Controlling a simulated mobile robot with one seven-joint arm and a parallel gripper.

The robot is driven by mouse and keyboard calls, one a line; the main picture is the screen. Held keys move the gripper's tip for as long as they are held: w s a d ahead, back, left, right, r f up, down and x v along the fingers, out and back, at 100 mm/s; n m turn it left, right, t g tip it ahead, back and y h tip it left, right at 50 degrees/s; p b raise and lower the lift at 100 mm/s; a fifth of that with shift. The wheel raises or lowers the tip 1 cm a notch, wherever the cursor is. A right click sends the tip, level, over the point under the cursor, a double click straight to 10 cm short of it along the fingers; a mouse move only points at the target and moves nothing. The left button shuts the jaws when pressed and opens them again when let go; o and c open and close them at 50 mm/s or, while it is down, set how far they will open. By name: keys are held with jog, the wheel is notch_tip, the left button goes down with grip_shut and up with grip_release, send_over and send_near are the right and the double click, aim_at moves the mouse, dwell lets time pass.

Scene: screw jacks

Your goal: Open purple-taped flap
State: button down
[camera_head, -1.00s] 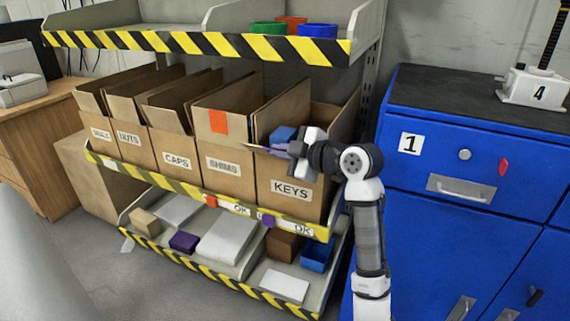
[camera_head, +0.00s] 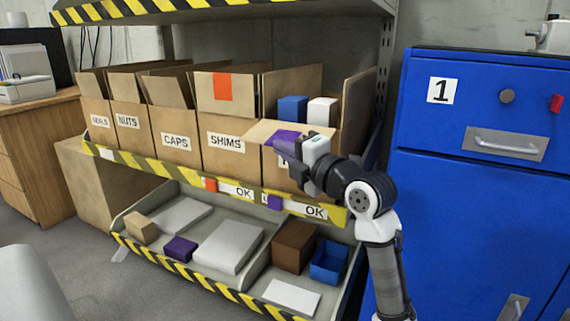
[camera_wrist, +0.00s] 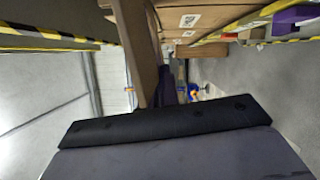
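The purple-taped flap (camera_head: 262,131) is on the front of the rightmost box, whose label is mostly covered. It leans outward over the box front, with its broad face and purple tape (camera_head: 285,139) in view. My gripper (camera_head: 287,152) is at the flap's outer edge by the tape, coming from the right. In the wrist view, a brown board (camera_wrist: 138,45) runs edge-on up to the gripper, with purple beside it. Whether the fingers are closed on the flap is hidden. Inside the box, a blue block (camera_head: 292,108) and a white block (camera_head: 322,111) show.
The SHIMS box (camera_head: 230,155), with an orange-taped flap (camera_head: 222,88) standing up, is directly left. More open boxes stand further left. A striped shelf edge (camera_head: 180,175) runs below the boxes. A blue cabinet (camera_head: 460,200) stands close at the right.

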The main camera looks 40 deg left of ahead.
jog(key=shift+n, duration=0.5)
jog(key=shift+w+a+f+b, duration=0.1)
jog(key=shift+w+f+b, duration=0.1)
jog(key=shift+f+b, duration=0.45)
jog(key=shift+w+a+f+b, duration=0.1)
jog(key=shift+w+f+b, duration=0.05)
jog(key=shift+f+b, duration=0.5)
jog(key=shift+w+f+b, duration=0.2)
jog(key=shift+f+b, duration=0.35)
jog(key=shift+f, duration=0.1)
jog(key=c, duration=1.7)
grip_release()
jog(key=shift+w+f, duration=0.1)
jog(key=shift+c, duration=0.2)
jog(key=shift+o, duration=0.5)
jog(key=shift+d, duration=0.1)
jog(key=s+d+p, duration=0.1)
jog(key=d, duration=0.6)
jog(key=shift+d+f, duration=0.15)
jog(key=shift+f, duration=0.15)
